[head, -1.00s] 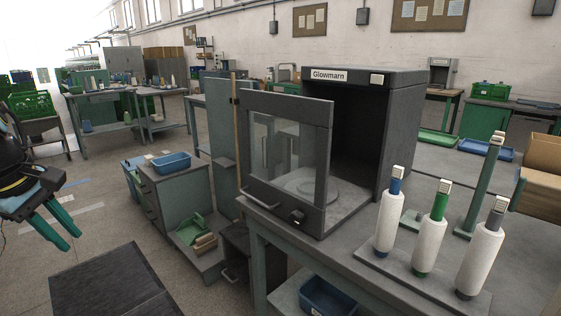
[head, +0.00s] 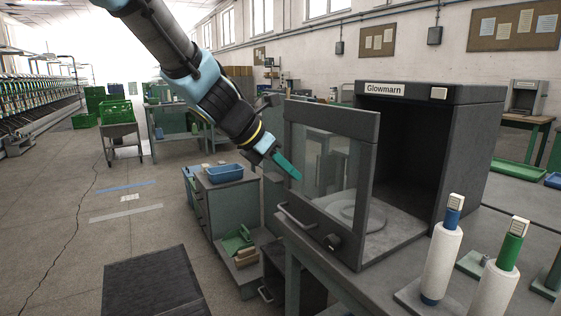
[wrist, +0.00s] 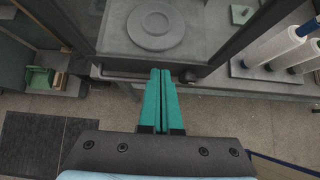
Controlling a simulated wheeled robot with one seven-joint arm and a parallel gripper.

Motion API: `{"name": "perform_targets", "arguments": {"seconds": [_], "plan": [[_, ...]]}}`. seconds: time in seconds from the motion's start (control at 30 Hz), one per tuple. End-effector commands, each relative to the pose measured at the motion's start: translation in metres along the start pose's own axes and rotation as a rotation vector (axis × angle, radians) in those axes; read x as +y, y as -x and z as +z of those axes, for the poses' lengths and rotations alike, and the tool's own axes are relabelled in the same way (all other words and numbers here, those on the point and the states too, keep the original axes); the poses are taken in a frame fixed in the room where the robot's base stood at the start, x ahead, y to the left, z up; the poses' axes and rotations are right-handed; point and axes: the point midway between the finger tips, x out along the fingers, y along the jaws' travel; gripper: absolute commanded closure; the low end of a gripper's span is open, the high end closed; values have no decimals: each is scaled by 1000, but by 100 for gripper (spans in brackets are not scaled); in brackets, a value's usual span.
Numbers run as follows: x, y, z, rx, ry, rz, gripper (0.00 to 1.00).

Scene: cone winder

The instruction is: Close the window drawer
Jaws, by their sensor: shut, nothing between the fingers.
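The window drawer is a dark-framed glass front (head: 368,160) standing out from the grey Glowmarn cabinet (head: 470,150), with its floor and a round plate (head: 352,210) behind the glass. It is open, and the cabinet's dark inside shows. A bar handle (head: 297,217) and a dark knob (head: 332,241) sit low on the front. My gripper (head: 294,173) is shut and empty, in front of the glass near its left side, above the handle. In the wrist view, the teal fingers (wrist: 161,72) point at the drawer's front edge; I cannot tell whether they touch it.
The cabinet stands on a grey workbench. Yarn cones (head: 441,262) stand at the front right of it. A low cabinet with a blue bin (head: 225,172) is left of the bench. A dark mat (head: 150,283) lies on the floor; open floor is at left.

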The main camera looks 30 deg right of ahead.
Motion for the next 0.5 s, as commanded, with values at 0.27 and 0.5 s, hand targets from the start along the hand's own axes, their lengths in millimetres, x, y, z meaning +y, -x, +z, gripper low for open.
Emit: {"name": "perform_targets", "arguments": {"seconds": [0.27, 0.5], "plan": [[-1, -44, 15, 1, -3, -2, 100], [0, -58, 27, 1, -2, 0, 100]]}}
